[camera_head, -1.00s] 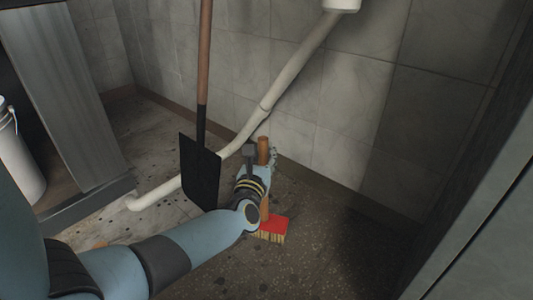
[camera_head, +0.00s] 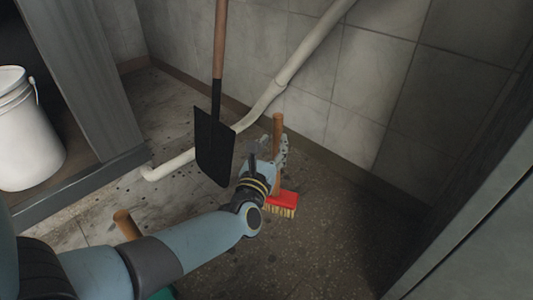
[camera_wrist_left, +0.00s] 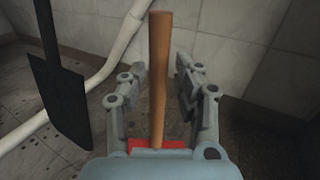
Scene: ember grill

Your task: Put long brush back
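The long brush has a wooden handle (camera_head: 278,125) and a red head (camera_head: 284,198) with pale bristles. It stands upright on the dark floor near the tiled wall. My left gripper (camera_head: 268,153) is at the handle, above the red head. In the left wrist view the wooden handle (camera_wrist_left: 160,75) stands between the two fingers, with a gap visible on each side, so the gripper is open around it. The red head shows low in that view, partly hidden by the gripper. My right gripper is not in view.
A black shovel (camera_head: 214,145) with a wooden shaft is upright left of the brush. A pale pipe (camera_head: 262,103) runs along the wall. A white bucket (camera_head: 28,140) stands at left. Another wooden handle (camera_head: 126,225) shows behind my left arm. Floor right of the brush is clear.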

